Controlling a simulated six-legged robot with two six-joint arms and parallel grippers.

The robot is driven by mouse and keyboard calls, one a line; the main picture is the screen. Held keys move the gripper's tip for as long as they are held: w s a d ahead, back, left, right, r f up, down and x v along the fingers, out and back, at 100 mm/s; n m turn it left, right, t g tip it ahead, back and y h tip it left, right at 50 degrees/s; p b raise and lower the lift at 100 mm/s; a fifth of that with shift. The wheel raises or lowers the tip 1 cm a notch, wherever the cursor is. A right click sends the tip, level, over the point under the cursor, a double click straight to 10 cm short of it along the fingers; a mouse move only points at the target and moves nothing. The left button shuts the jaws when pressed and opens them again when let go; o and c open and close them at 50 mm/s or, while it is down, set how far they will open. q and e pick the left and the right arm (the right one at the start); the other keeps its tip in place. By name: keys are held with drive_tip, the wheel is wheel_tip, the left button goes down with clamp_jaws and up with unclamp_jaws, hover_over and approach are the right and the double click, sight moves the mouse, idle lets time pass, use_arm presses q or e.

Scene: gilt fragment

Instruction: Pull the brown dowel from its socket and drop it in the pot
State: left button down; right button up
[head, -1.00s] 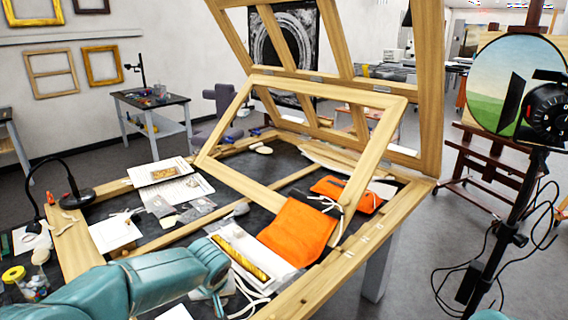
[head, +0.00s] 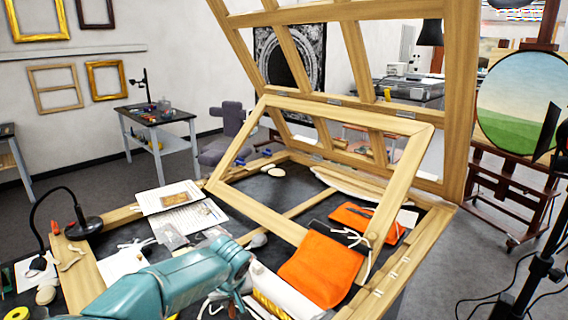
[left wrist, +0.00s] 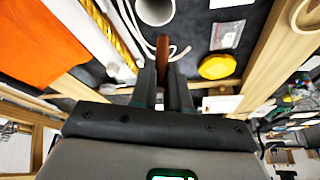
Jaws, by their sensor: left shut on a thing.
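The brown dowel (left wrist: 163,47) shows in the left wrist view, standing out beyond my left gripper (left wrist: 160,78). My left gripper is shut on it, with a dark finger on each side. A white round vessel with a grey inside (left wrist: 156,9), possibly the pot, is just beyond the dowel in the wrist view. I cannot make out the socket. My right gripper is not in view.
A tilted wooden frame (head: 410,165) rises over the bench. An orange cloth (head: 318,270) lies right of my left arm. A gilt strip (left wrist: 118,35) and a yellow round thing (left wrist: 217,66) flank the dowel. A black lamp (head: 82,226) stands at left.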

sight(232, 313)
use_arm(q)
drive_tip(key=shift+a, duration=0.15)
drive_tip(key=shift+a+f, duration=0.1)
drive_tip(key=f+b, duration=0.1)
drive_tip(key=f, duration=0.1)
drive_tip(key=f+b, duration=0.2)
drive_tip(key=f, duration=0.1)
drive_tip(key=shift+s+d+f, duration=0.1)
drive_tip(key=shift+d+f, duration=0.1)
drive_tip(key=shift+f, duration=0.15)
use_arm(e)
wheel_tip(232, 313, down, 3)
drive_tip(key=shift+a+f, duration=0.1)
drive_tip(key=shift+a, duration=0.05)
use_arm(q)
drive_tip(key=c, duration=1)
unclamp_jaws()
drive_tip(key=shift+c, duration=0.2)
